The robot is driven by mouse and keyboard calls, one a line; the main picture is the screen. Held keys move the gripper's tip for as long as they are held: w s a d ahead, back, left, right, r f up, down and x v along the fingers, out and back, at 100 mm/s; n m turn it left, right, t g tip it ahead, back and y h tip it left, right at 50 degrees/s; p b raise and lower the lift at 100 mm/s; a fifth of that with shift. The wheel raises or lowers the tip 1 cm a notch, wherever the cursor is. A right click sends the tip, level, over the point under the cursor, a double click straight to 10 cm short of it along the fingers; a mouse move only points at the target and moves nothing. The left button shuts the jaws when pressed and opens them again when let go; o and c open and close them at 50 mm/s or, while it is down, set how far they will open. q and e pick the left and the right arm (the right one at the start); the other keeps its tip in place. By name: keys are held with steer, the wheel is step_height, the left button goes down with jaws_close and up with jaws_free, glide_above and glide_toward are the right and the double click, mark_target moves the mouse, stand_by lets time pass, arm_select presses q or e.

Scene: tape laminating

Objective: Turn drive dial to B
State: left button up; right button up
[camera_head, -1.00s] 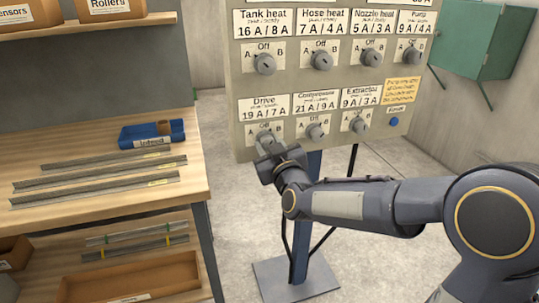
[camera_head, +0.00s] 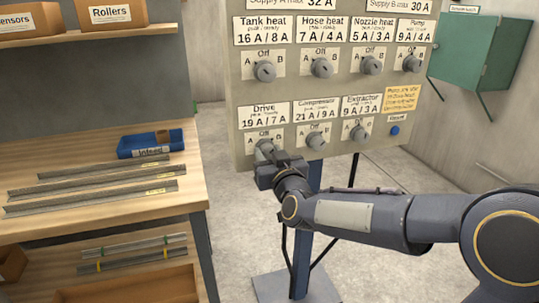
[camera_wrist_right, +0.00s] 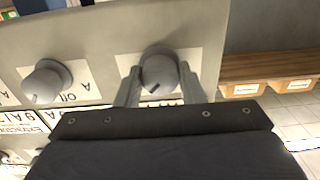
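The drive dial (camera_head: 264,146) is a grey round knob at the left end of the lower row on the beige panel, below the "Drive 19 A / 7 A" label. A and B are printed beside the lower-row dials, with Off above. My right gripper (camera_head: 266,158) is at this dial and partly covers it. In the right wrist view, the drive dial (camera_wrist_right: 159,72) sits between my two fingers (camera_wrist_right: 160,82), which appear to touch its sides. A dark mark shows on its lower edge; which letter it faces is unclear. My left gripper is not in view.
The compressor dial (camera_head: 313,140) is just right of my gripper. A workbench (camera_head: 100,158) with metal strips and a blue bin (camera_head: 150,143) stands at left. A green cabinet (camera_head: 468,50) hangs at back right. A blue button (camera_head: 394,130) is at the panel's lower right.

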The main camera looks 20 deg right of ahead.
steer(key=o, duration=0.4)
steer(key=s, duration=0.8)
steer(key=shift+d+p, duration=0.2)
steer(key=shift+p, duration=0.15)
steer(key=shift+f, duration=0.15)
